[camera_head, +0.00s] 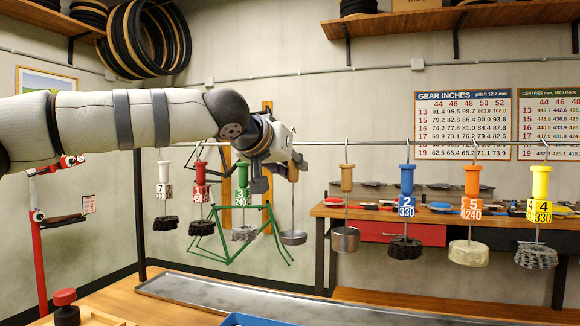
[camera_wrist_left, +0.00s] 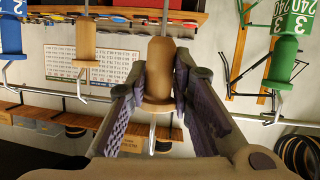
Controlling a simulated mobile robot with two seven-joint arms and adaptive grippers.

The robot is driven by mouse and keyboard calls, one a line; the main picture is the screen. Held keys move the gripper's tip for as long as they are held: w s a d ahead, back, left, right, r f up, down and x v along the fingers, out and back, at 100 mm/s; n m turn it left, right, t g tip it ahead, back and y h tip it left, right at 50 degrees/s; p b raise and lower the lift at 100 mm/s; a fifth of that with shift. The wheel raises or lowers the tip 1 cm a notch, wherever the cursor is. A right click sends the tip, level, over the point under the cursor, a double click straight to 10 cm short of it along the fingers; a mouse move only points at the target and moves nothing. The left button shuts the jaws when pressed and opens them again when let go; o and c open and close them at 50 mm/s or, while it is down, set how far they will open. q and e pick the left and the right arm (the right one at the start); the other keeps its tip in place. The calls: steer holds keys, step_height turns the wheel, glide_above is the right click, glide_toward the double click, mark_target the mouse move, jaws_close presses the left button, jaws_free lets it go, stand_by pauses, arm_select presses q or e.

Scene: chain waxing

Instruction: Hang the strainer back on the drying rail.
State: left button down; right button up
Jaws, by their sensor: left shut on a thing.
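My left gripper (camera_head: 290,170) is shut on the wooden handle of the strainer (camera_head: 293,237). The strainer's shallow metal bowl hangs below the gripper on a thin rod. In the left wrist view both fingers of the gripper (camera_wrist_left: 161,78) press on the tan handle (camera_wrist_left: 160,58), and its pale hook (camera_wrist_left: 152,133) sticks out beyond it. The drying rail (camera_head: 380,143) runs across at about gripper height; it also shows in the left wrist view (camera_wrist_left: 38,94). I cannot tell whether the hook touches the rail. My right gripper is out of view.
Close right of the strainer hangs a wooden-handled metal cup (camera_head: 345,239). Several coloured tools with chains hang along the rail, the nearest left one a green-handled tool (camera_head: 243,178). A long metal tray (camera_head: 250,295) lies below. A workbench (camera_head: 470,218) stands behind.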

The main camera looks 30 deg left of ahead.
arm_select(q)
steer(key=shift+a+x, duration=0.15)
steer(key=shift+x, duration=1.2)
steer(key=shift+a+x, duration=0.15)
steer(key=shift+x, duration=1.2)
steer(key=c, duration=1.1)
jaws_free()
steer(key=shift+f, duration=0.1)
steer(key=shift+s, duration=0.1)
steer(key=v, duration=1.1)
